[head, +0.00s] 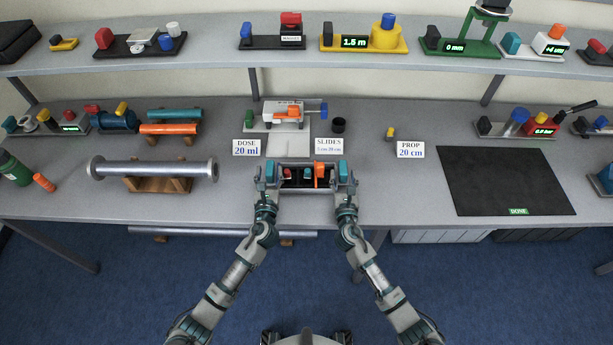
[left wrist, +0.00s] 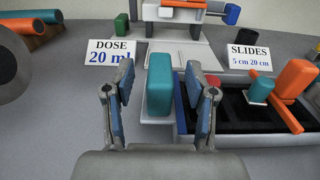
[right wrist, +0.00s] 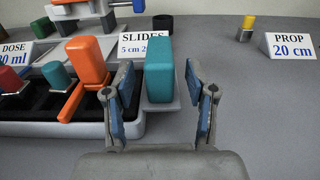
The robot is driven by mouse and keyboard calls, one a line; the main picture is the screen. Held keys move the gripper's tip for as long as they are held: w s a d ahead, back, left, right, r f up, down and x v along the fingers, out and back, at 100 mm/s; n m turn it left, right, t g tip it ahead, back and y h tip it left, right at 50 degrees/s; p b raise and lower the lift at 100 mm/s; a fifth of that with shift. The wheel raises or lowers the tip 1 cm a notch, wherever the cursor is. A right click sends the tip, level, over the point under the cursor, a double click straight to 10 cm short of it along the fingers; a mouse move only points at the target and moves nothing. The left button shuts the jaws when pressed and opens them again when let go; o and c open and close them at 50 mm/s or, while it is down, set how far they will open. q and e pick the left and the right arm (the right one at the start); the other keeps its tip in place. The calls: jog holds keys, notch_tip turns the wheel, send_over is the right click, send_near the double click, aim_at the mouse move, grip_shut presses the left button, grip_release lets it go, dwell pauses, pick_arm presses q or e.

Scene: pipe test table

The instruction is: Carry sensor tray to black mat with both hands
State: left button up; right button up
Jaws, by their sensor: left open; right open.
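The sensor tray (head: 304,187) stands on the bench at front centre, dark inside with a light rim, holding small red and teal pieces and an orange part. It has a teal handle block at each end. My left gripper (left wrist: 160,95) is open, with the left teal handle (left wrist: 159,85) between or just beyond its fingers. My right gripper (right wrist: 160,95) is open around or just short of the right teal handle (right wrist: 159,70). Contact cannot be told.
A PROP sign (head: 410,150) and a small yellow-topped piece (head: 390,134) stand between tray and mat. DOSE (head: 246,147) and SLIDES (head: 329,145) signs stand behind the tray. A metal pipe (head: 150,169) rests on wooden supports at left. Bench between tray and mat is clear in front.

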pick_arm(q)
jog(key=shift+w, duration=1.2)
pick_arm(e)
jog(key=shift+w, duration=1.2)
pick_arm(q)
jog(key=shift+c, duration=0.2)
pick_arm(e)
jog(key=shift+c, duration=0.2)
pick_arm(q)
grip_shut()
pick_arm(e)
grip_shut()
